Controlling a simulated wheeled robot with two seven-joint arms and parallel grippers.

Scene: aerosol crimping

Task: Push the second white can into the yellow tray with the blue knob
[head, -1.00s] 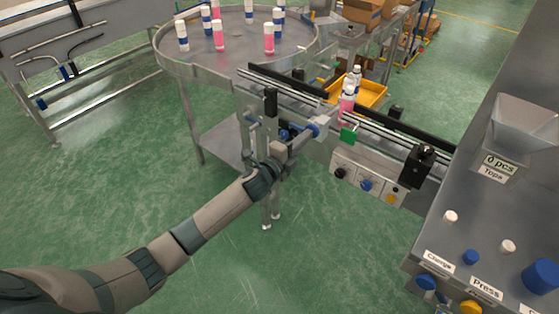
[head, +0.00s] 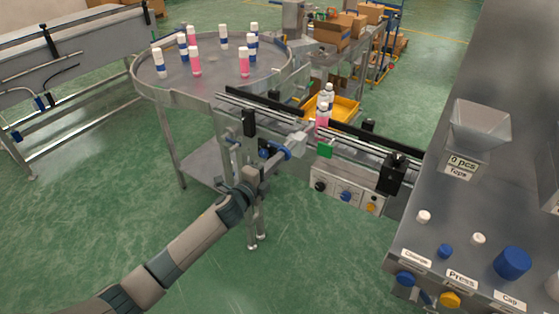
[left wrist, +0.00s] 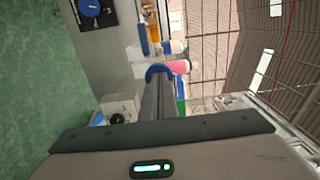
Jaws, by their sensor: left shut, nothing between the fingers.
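The blue knob (head: 290,148) is on a pusher with a white block (head: 298,137) at the near side of the conveyor. It also shows in the left wrist view (left wrist: 159,72). My left gripper (head: 279,153) is shut and empty, its fingertips at the knob; touching or just apart is hard to tell. A pink can with a white cap (head: 322,118) stands upright on the conveyor beyond the pusher. At least one white-topped can (head: 328,91) shows behind it, partly hidden, by the yellow tray (head: 347,107). My right gripper is not in view.
A round metal table (head: 215,88) with several pink and blue cans stands at the back left. A control box (head: 345,190) hangs under the conveyor. A green block (head: 324,150) and black posts line its near edge. A machine with a hopper (head: 480,125) stands right.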

